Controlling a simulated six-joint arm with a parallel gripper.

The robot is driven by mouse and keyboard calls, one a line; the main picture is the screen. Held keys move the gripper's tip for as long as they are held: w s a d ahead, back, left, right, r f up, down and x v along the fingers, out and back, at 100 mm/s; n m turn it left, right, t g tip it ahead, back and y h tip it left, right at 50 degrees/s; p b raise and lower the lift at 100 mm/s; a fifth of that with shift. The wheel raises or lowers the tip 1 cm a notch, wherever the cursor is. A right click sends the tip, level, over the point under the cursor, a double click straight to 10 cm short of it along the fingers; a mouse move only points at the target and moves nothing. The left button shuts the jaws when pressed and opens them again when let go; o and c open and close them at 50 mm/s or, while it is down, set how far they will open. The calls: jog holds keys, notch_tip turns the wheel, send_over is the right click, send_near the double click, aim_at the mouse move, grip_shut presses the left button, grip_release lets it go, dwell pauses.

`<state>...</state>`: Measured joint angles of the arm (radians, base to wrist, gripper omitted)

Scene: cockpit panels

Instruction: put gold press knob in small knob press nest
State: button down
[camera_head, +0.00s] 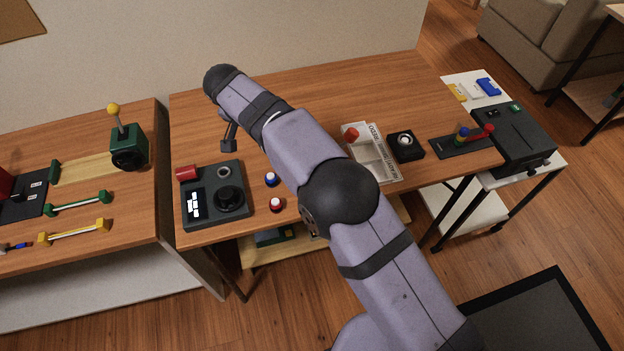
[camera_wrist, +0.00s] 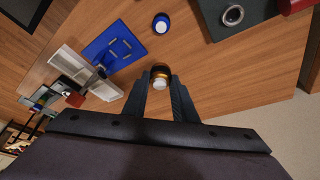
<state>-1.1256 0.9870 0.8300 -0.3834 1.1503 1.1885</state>
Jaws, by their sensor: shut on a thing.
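A gold press knob (camera_wrist: 160,70) with a pale end is between the fingertips of my gripper (camera_wrist: 160,88) in the wrist view. The jaws are shut on it, above the wooden table. In the head view my gripper (camera_head: 229,140) is at the far side of the grey control panel; the knob cannot be made out there. A round, silver-rimmed socket (camera_head: 195,172) is on that panel, and also shows in the wrist view (camera_wrist: 233,15). A black box with a pale ring (camera_head: 405,141) stands right of the white tray. I cannot tell which is the small nest.
A red cylinder (camera_head: 187,172) is by the panel.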

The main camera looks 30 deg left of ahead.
jog(key=s+d+f+b, duration=0.2)
jog(key=s+d+b, duration=0.1)
jog(key=d+b, duration=0.2)
jog(key=s+d+f+b, duration=0.2)
jog(key=d+b, duration=0.3)
jog(key=d, duration=0.5)
jog(key=s+d+f+b, duration=0.3)
jog(key=d+f+b, duration=0.1)
jog(key=d, duration=0.3)
jog(key=shift+s+d+m+b, duration=0.15)
jog(key=shift+s+m+b, duration=0.15)
jog(key=shift+m+b, duration=0.1)
jog(key=shift+w, duration=0.1)
jog(key=w+a+p, duration=0.2)
jog(key=w+a, duration=0.3)
jog(key=w+a+p, duration=0.2)
jog(key=w+a, duration=0.3)
jog(key=shift+w+a, duration=0.15)
jog(key=shift+a, duration=0.1)
jog(key=shift+w+a+p, duration=0.75)
jog(key=shift+w+a, duration=0.25)
jog(key=shift+w+a+f, duration=0.1)
jog(key=shift+w+f, duration=0.05)
jog(key=shift+f, duration=0.7)
jog(key=shift+f, duration=0.1)
